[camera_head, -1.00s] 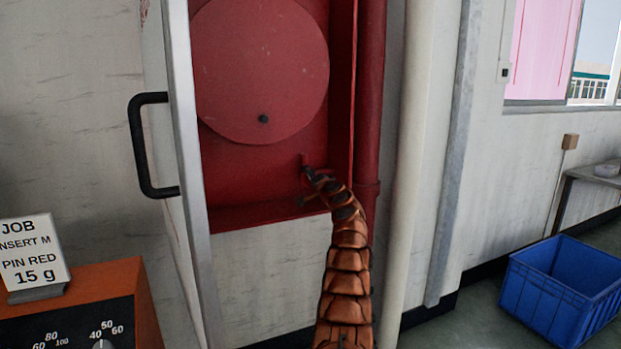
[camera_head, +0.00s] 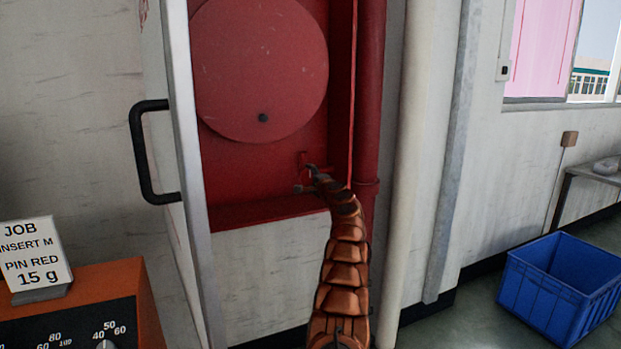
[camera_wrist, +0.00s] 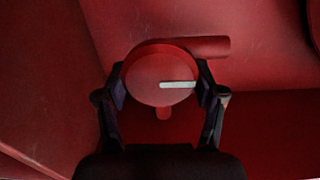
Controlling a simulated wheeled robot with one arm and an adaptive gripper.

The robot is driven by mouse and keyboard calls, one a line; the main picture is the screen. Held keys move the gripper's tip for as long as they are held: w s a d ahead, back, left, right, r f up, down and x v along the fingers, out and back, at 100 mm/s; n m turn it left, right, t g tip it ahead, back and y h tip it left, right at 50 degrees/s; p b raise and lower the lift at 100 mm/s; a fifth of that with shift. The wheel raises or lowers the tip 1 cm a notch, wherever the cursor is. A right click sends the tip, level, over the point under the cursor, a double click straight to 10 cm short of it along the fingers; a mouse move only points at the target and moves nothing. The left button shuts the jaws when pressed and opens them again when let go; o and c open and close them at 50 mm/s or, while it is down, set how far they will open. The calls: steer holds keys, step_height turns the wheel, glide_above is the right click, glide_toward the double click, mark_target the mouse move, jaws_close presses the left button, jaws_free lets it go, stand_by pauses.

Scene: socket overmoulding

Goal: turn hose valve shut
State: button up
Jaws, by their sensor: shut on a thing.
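The hose valve is a round red handwheel (camera_wrist: 150,75) with a pale stripe, seen face-on in the wrist view. The stripe lies level and points right. My gripper (camera_wrist: 160,84) has its two dark fingers against the left and right sides of the wheel, shut on it. A short red pipe stub shows behind the wheel at its upper right. In the head view my gripper (camera_head: 308,178) is at the lower right of the red hose cabinet (camera_head: 240,165). The valve is too small and covered there to make out clearly.
A red hose reel disc (camera_head: 258,65) fills the upper cabinet. The open cabinet door with a black handle (camera_head: 143,150) stands at left. A red pipe (camera_head: 369,100) runs upright right of the cabinet. A blue crate (camera_head: 560,290) is on the floor at right.

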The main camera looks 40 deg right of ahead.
steer(key=o, duration=1.1)
steer(key=shift+o, duration=0.2)
steer(key=shift+s+a, duration=0.15)
steer(key=shift+s+a+r, duration=0.2)
steer(key=shift+s, duration=0.45)
steer(key=shift+f+v, duration=0.2)
steer(key=shift+v, duration=1.95)
glide_toward(311, 178)
steer(key=shift+s, duration=0.45)
